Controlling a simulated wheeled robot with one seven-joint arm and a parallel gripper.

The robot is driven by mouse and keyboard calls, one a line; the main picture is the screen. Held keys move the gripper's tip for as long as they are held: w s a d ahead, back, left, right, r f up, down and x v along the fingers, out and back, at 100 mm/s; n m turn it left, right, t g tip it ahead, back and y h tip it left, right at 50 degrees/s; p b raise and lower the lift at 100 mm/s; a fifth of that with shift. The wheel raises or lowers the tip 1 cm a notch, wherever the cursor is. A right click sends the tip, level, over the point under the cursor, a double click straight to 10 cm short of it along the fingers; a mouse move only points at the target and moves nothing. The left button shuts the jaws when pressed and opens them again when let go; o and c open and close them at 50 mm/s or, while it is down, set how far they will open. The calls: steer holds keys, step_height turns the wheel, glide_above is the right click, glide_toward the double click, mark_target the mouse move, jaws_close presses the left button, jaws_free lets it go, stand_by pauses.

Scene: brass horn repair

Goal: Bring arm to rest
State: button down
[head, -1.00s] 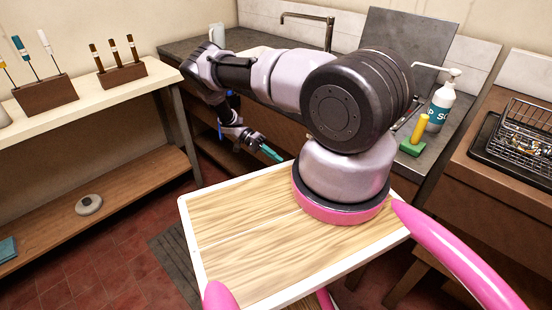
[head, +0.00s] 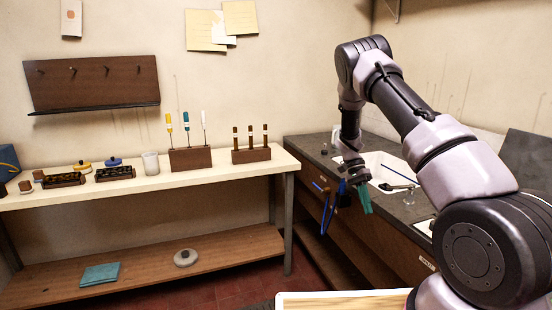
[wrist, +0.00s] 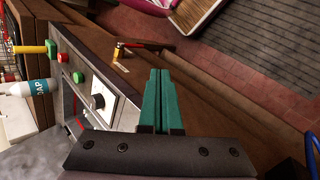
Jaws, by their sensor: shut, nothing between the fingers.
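My gripper (head: 365,197) hangs from my folded arm in front of the sink counter, at the right of the head view. Its green fingers (wrist: 157,100) are pressed together in the wrist view, with nothing between them. My arm is raised and bent, with its elbow high and the wrist hanging down. No other task object is named.
The sink counter (head: 311,147) lies close behind the gripper. A long shelf bench (head: 225,169) on the left holds tool racks and small parts. A soap bottle (wrist: 37,87) and a green-based yellow-handled tool (wrist: 52,49) stand on the counter.

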steer(key=s+a+r+n+t+y, duration=0.2)
steer(key=s+r+t, duration=0.2)
steer(key=r, duration=1)
steer(key=s+a+r+n+t+y, duration=0.1)
steer(key=s+r+t+y, duration=0.15)
steer(key=r, duration=1.05)
steer(key=s+a+r+n+t, duration=0.1)
steer(key=s+r+t, duration=0.3)
steer(key=s, duration=0.5)
steer(key=s+a+r+n+t, duration=0.2)
steer(key=s+r+t, duration=0.2)
steer(key=s+r, duration=0.3)
steer(key=s, duration=0.2)
steer(key=shift+s+r+n, duration=0.2)
steer(key=shift+s+n, duration=0.2)
